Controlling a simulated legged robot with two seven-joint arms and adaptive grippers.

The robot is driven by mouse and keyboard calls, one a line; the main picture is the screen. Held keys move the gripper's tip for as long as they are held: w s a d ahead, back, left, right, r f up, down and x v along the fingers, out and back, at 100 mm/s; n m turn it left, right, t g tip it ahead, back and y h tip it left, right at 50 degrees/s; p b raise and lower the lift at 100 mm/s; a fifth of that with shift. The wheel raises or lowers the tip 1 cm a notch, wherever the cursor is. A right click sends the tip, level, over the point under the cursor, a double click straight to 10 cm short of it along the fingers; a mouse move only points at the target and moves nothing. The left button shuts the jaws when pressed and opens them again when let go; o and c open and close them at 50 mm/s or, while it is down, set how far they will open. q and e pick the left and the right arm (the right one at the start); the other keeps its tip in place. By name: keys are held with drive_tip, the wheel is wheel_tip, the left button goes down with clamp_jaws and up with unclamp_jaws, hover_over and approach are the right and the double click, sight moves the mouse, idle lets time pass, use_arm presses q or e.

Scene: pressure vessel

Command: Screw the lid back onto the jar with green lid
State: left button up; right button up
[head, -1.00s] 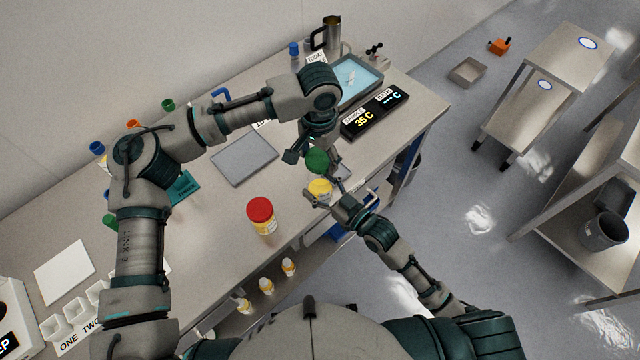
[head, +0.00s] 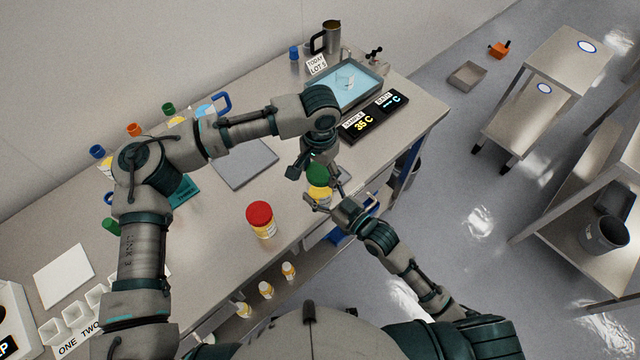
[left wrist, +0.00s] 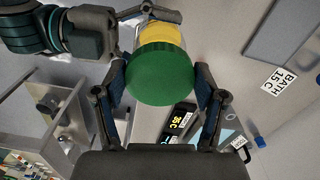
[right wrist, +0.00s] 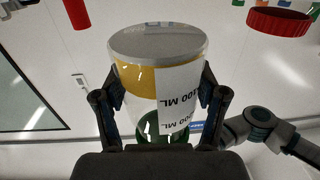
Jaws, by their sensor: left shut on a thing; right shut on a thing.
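The green lid (head: 317,175) is between the fingers of my left gripper (left wrist: 160,90), which is shut on its sides. The lid is also large in the left wrist view (left wrist: 160,76). The clear jar with yellow contents (head: 319,194) is held by my right gripper (right wrist: 156,100), shut around its sides. The jar (right wrist: 135,80) shows a "400 ML" label in the right wrist view. The lid is right above the jar's mouth and looks lined up with it. Whether it touches the rim or has caught the thread is hidden.
A red-lidded jar (head: 262,220) stands on the bench to the left. A grey flat plate (head: 245,163) lies behind it. A blue bath tray (head: 352,88) and a black temperature display (head: 372,117) are farther back. Small bottles (head: 266,289) sit below the bench's front edge.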

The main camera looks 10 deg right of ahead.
sight(320, 189)
idle(0.4)
use_arm(q)
drive_tip(key=shift+f, duration=0.9)
drive_tip(key=shift+f, duration=0.55)
